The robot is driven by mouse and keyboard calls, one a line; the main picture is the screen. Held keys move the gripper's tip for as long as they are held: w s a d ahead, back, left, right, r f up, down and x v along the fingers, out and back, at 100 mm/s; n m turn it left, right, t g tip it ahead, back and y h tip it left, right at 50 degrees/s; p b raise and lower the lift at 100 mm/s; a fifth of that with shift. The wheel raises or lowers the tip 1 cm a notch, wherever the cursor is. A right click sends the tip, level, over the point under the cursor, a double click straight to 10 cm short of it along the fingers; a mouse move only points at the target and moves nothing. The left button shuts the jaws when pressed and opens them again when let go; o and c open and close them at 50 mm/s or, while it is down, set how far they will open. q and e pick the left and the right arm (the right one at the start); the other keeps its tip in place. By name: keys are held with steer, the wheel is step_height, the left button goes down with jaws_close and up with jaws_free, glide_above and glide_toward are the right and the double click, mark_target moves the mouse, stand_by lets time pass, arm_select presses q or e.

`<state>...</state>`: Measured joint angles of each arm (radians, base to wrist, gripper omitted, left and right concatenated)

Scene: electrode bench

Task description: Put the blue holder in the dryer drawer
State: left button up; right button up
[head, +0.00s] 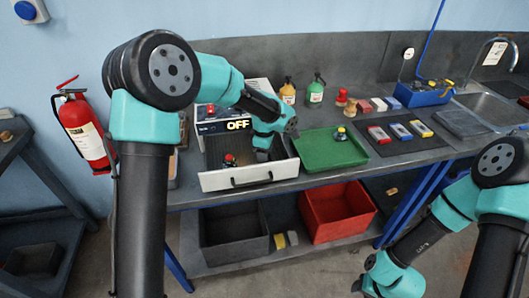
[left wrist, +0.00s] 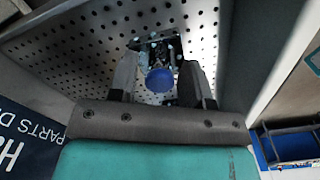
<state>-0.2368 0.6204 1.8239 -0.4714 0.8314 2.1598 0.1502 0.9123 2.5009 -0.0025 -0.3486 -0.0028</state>
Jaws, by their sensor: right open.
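The dryer drawer (head: 250,177) is pulled out below the dryer (head: 225,113), which reads OFF. My left gripper (head: 263,156) points down into the drawer's right part. In the left wrist view its fingers (left wrist: 158,72) are on either side of the blue holder (left wrist: 160,79), shut on it, with its round blue knob toward the camera. Behind it is the perforated drawer floor (left wrist: 95,40); I cannot tell whether the holder touches it. The gripper hides the holder in the head view. My right gripper (head: 362,286) is open, low in front of the bench.
A red-knobbed holder (head: 230,160) stands in the drawer's left part. To the right is a green tray (head: 318,153) with a dark-topped, yellowish item (head: 341,133). Bottles (head: 315,92) stand behind. A red bin (head: 335,212) sits on the lower shelf.

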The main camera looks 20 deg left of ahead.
arm_select(q)
steer(key=shift+o, duration=0.6)
step_height(320, 180, up, 12)
steer(key=shift+r, duration=0.2)
stand_by(1.4)
